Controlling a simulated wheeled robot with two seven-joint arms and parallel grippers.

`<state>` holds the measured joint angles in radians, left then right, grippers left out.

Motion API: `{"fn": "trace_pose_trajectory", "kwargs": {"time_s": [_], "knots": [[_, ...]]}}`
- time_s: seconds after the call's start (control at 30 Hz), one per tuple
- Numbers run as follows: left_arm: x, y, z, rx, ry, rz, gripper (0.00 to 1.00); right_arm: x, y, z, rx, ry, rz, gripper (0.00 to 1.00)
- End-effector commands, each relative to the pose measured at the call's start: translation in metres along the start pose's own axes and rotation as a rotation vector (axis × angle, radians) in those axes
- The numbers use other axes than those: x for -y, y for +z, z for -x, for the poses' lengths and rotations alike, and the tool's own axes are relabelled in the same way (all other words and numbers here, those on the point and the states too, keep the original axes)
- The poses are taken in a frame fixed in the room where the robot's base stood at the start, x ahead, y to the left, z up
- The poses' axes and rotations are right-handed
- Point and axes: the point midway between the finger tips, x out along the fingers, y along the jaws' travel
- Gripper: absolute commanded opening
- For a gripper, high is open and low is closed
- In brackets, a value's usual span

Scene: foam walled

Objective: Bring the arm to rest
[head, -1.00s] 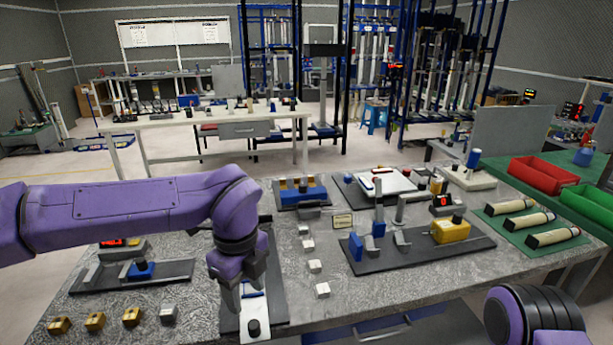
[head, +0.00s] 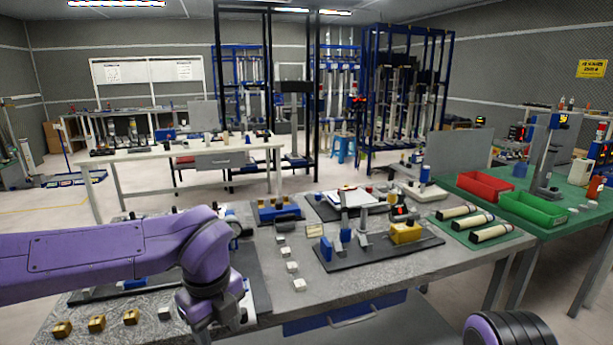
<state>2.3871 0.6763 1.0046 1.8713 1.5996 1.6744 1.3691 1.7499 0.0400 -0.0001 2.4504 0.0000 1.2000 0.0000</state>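My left arm (head: 90,257) reaches in from the left over the grey worktable (head: 390,280). My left gripper (head: 215,325) hangs down at the table's near left part, beside a black board (head: 252,280). Its fingers are dark and partly hidden by the wrist, so I cannot tell if they are open or shut. Only a round purple and black part of my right arm (head: 510,332) shows at the bottom right; its gripper is out of view.
Several gold blocks (head: 97,323) lie near the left gripper, and several white blocks (head: 292,267) run up the table's middle. A black board (head: 375,250) carries a yellow block (head: 405,232). Red (head: 484,187) and green (head: 533,210) bins stand on the right-hand table.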

Motion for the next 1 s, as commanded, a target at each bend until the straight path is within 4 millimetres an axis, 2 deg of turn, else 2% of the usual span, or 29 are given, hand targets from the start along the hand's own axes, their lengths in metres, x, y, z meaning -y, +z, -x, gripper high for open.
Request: {"fn": "trace_pose_trajectory", "kwargs": {"time_s": [0.17, 0.27, 0.37, 0.43, 0.53, 0.57, 0.6, 0.67, 0.7, 0.77, 0.83, 0.87, 0.9, 1.0], "knots": [[0.006, 0.019, -0.009, 0.125, -0.036, -0.240, 0.52, 0.000, 0.000, -0.001, -0.001, -0.001, 0.000, 0.43], [0.009, 0.035, -0.025, 0.250, -0.015, -0.456, 0.52, 0.000, 0.000, 0.000, -0.001, -0.001, 0.000, 0.43], [0.009, 0.050, -0.054, 0.387, 0.061, -0.741, 0.52, 0.000, 0.000, 0.000, 0.000, -0.001, 0.000, 0.43], [0.005, 0.058, -0.082, 0.474, 0.146, -0.975, 0.52, 0.000, 0.000, 0.000, 0.000, 0.000, 0.000, 0.43], [-0.008, 0.062, -0.135, 0.572, 0.324, -1.408, 0.52, 0.000, 0.000, -0.001, 0.000, 0.000, 0.000, 0.43], [-0.015, 0.061, -0.155, 0.588, 0.389, -1.568, 0.52, 0.000, 0.000, -0.001, -0.001, 0.000, 0.000, 0.43], [-0.028, 0.056, -0.183, 0.598, 0.477, -1.795, 0.52, 0.000, 0.000, -0.001, -0.001, 0.000, 0.000, 0.43], [-0.055, 0.043, -0.227, 0.578, 0.598, -2.153, 0.52, 0.000, 0.000, -0.001, -0.001, 0.000, 0.000, 0.43], [-0.077, 0.031, -0.253, 0.543, 0.660, -2.386, 0.52, 0.000, 0.000, 0.000, -0.001, 0.000, 0.000, 0.43], [-0.115, 0.012, -0.287, 0.468, 0.714, -2.701, 0.52, 0.000, 0.000, 0.000, 0.000, 0.000, 0.000, 0.43], [-0.165, -0.011, -0.317, 0.351, 0.721, -3.004, 0.52, 0.000, 0.000, 0.000, 0.000, 0.000, 0.000, 0.43], [-0.186, -0.019, -0.326, -0.288, -0.686, 2.996, 0.52, 0.000, 0.000, 0.000, 0.000, 0.000, 0.000, 0.43], [-0.212, -0.028, -0.335, -0.207, -0.627, 2.922, 0.52, 0.000, 0.000, 0.000, 0.000, 0.000, 0.000, 0.43], [-0.268, -0.039, -0.347, -0.040, -0.548, 2.823, 0.52, 0.000, 0.000, 0.000, 0.000, 0.000, 0.000, 0.43]]}}
